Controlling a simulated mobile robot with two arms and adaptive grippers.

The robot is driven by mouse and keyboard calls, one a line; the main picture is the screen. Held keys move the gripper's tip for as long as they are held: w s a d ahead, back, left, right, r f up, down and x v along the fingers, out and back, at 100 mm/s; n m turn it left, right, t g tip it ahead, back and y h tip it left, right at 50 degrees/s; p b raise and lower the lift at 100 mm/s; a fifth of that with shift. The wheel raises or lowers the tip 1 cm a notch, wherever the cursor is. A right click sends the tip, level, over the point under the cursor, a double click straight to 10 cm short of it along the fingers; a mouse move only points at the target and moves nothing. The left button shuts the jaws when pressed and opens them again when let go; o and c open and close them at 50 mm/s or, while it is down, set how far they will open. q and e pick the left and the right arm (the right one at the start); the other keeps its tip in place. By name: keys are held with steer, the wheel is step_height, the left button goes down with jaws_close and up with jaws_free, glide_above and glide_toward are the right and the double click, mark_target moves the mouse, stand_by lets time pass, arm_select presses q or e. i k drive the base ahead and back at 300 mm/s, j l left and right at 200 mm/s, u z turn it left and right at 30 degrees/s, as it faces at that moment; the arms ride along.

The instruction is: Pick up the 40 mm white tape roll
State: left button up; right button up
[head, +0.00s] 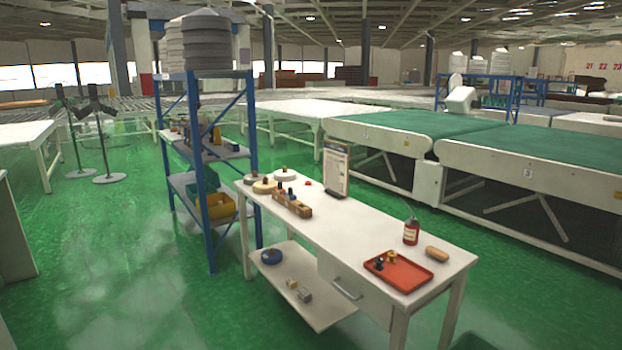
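Several round, flat, pale rolls or discs lie at the far left end of the white workbench (345,235). One cream disc (264,187) has a small dark and brass piece at its top. Another pale disc (285,176) lies behind it to the right, also with a small knob-like piece. A smaller pale round item (251,180) sits at the left corner. I cannot tell from here which of these is the 40 mm white tape roll. Neither of my grippers is in view.
The bench also holds a wooden block tray (297,207), a sign stand (336,170), a red bottle (411,232) and a red tray (387,281). A blue roll (271,257) lies on the lower shelf. A blue rack (205,200) stands left; green floor (130,270) is open.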

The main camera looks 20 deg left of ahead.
mark_target(285, 175)
steer(key=i+j+u, duration=0.1)
steer(key=i+j, duration=1)
steer(key=j, duration=0.15)
steer(key=i+j+u, duration=0.15)
steer(key=i+j, duration=0.95)
steer(key=i+j+u, duration=0.1)
steer(key=i+j, duration=1)
steer(key=i, duration=0.1)
